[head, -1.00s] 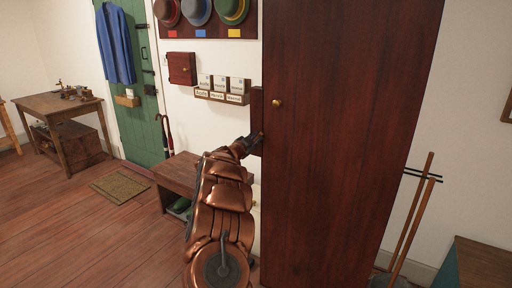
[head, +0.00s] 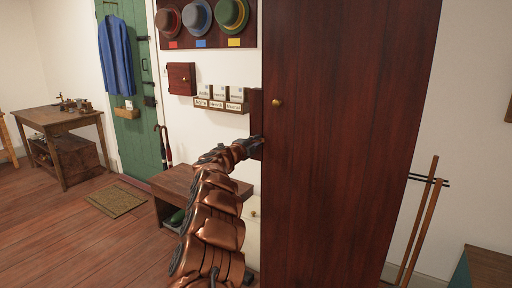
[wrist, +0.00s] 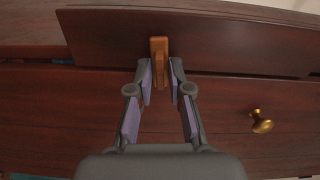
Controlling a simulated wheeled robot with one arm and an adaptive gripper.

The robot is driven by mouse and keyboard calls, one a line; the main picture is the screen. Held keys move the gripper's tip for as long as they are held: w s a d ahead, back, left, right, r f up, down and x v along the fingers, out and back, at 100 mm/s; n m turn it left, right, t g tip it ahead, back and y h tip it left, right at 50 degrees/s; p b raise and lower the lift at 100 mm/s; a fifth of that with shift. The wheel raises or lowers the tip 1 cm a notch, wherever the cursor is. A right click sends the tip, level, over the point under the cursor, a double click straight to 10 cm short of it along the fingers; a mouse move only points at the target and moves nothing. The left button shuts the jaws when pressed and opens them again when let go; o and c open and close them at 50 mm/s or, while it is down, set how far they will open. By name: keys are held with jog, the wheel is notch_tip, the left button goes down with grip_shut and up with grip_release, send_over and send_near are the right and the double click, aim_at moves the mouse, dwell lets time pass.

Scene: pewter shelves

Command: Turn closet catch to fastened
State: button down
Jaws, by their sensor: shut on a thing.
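The closet catch (wrist: 159,48) is a small light-brown wooden bar in the wrist view. It stands upright in that picture, across the lower edge of a dark red board, with its lower part between my fingers. My gripper (wrist: 161,82) is closed on it, one finger on each side. The closet door (head: 340,140) is tall, dark red wood with a brass knob (head: 277,102); the knob also shows in the wrist view (wrist: 262,122). In the head view my gripper (head: 255,147) is at the door's left edge, and the catch cannot be made out there.
A low wooden bench (head: 180,184) stands left of the closet beneath a small letter rack (head: 222,105). Poles (head: 420,220) lean on the wall at right. The floor (head: 90,250) at left is open, with a doormat (head: 117,199).

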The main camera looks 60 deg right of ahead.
jog(key=shift+m, duration=0.7)
jog(key=c, duration=1.3)
grip_release()
jog(key=shift+a, duration=0.1)
jog(key=shift+s+a, duration=0.15)
jog(key=shift+a, duration=2.8)
jog(key=shift+s+a, duration=0.1)
jog(key=shift+a, duration=2.85)
